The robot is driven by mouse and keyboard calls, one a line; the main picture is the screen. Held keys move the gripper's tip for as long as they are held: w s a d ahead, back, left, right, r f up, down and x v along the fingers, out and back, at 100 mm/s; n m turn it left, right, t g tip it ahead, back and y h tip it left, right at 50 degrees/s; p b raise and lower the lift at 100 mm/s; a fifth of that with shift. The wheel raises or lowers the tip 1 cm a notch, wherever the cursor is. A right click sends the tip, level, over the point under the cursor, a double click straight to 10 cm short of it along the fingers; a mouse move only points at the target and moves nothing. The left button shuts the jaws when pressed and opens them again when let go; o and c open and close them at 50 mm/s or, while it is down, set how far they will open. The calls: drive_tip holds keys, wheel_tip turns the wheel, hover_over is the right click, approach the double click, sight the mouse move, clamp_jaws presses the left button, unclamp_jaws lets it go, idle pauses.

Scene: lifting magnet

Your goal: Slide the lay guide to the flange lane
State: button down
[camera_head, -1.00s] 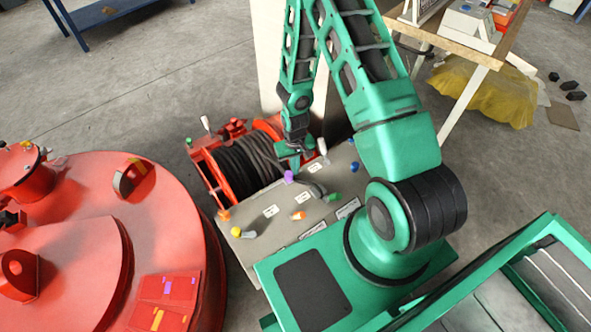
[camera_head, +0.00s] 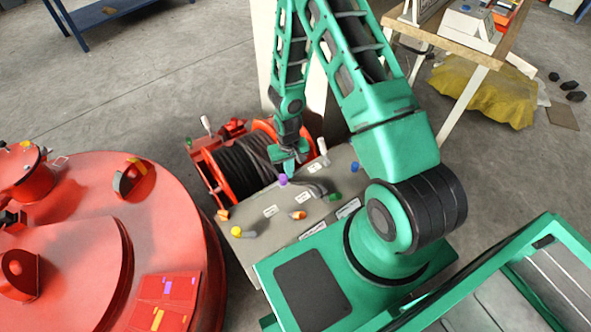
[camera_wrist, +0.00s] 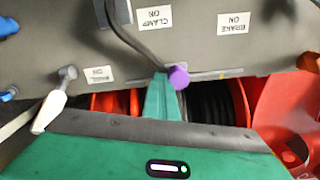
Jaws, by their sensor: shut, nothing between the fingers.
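The purple knob (camera_head: 283,181), which looks like the lay guide's handle, sits at the panel's edge beside the cable drum (camera_head: 243,165). In the wrist view my gripper (camera_wrist: 160,80) lies against or very near the knob's left side; contact is not certain. A grey cable (camera_wrist: 128,40) curves past the tip. I cannot make out the flange lane's marking.
The grey panel (camera_head: 262,224) carries an orange knob (camera_head: 298,215), yellow knob (camera_head: 236,231), green knob (camera_head: 335,197) and blue knob (camera_head: 354,167). A white-handled lever (camera_wrist: 50,108) stands left in the wrist view. The big red magnet (camera_head: 185,225) is left of the panel.

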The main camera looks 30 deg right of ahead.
drive_tip(key=shift+s+a, duration=0.15)
drive_tip(key=shift+a, duration=1.25)
drive_tip(key=shift+s+a, duration=0.2)
drive_tip(key=shift+a, duration=1.2)
drive_tip(key=shift+s+a, duration=0.15)
drive_tip(key=shift+a, duration=1.25)
drive_tip(key=shift+d, duration=0.15)
drive_tip(key=shift+w+d, duration=0.1)
drive_tip(key=shift+d, duration=0.55)
wheel_tip(320, 180, up, 7)
